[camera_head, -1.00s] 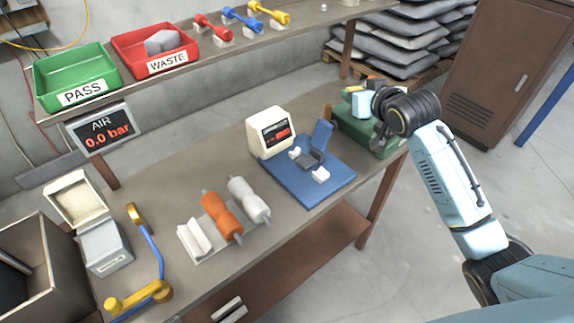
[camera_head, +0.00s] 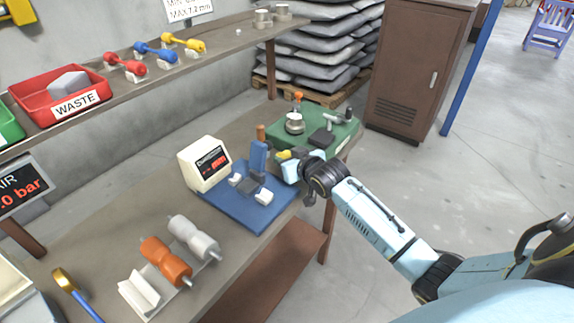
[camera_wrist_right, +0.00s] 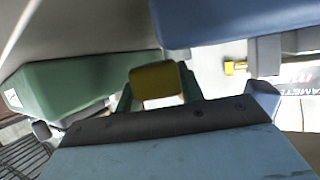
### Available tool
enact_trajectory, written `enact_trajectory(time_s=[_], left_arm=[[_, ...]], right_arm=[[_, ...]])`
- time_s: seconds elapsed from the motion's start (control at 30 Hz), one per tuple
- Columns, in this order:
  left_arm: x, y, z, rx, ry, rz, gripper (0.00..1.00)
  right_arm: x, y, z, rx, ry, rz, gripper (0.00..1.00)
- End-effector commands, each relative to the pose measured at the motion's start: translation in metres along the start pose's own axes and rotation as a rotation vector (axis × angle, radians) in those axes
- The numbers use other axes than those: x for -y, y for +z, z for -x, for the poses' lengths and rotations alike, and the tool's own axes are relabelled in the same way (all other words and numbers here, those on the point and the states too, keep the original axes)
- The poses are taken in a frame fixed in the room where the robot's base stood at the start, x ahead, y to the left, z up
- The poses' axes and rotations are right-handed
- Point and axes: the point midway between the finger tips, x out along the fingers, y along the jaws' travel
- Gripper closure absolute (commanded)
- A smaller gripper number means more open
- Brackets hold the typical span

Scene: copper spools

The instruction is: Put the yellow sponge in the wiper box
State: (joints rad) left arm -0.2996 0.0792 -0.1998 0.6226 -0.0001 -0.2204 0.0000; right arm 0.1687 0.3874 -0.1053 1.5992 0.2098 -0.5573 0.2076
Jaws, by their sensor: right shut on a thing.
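The yellow sponge (camera_head: 284,155) is held in my right gripper (camera_head: 289,162), over the right part of the workbench between the blue board and the green mat. In the right wrist view the sponge (camera_wrist_right: 155,82) sits between the fingers, seen end-on. The grey wiper box (camera_head: 36,309) is cut off at the lower left corner of the head view, with its cream open lid (camera_head: 10,282) beside it. My right gripper is far to the right of the box. My left gripper is not in view.
A blue board (camera_head: 238,208) with a fixture stands beside a cream display (camera_head: 205,164). Orange (camera_head: 165,262) and white spools (camera_head: 193,236) lie on a white stand. The red WASTE bin (camera_head: 60,110) is on the shelf above.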

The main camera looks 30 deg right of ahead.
Motion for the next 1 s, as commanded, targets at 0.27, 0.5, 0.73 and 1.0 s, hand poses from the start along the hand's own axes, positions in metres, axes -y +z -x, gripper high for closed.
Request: enact_trajectory(time_s=[0.27,0.5,0.73,1.0], left_arm=[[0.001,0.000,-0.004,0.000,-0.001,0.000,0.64],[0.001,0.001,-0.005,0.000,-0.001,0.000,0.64],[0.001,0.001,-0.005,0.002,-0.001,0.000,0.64],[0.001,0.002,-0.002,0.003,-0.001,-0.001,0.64]], right_arm=[[0.000,0.019,-0.008,0.000,0.000,0.001,0.84],[0.000,0.022,-0.009,0.001,0.000,0.000,0.61],[0.000,0.021,-0.009,0.001,0.000,0.000,0.53],[0.000,0.019,0.002,0.002,0.000,0.000,0.53]])
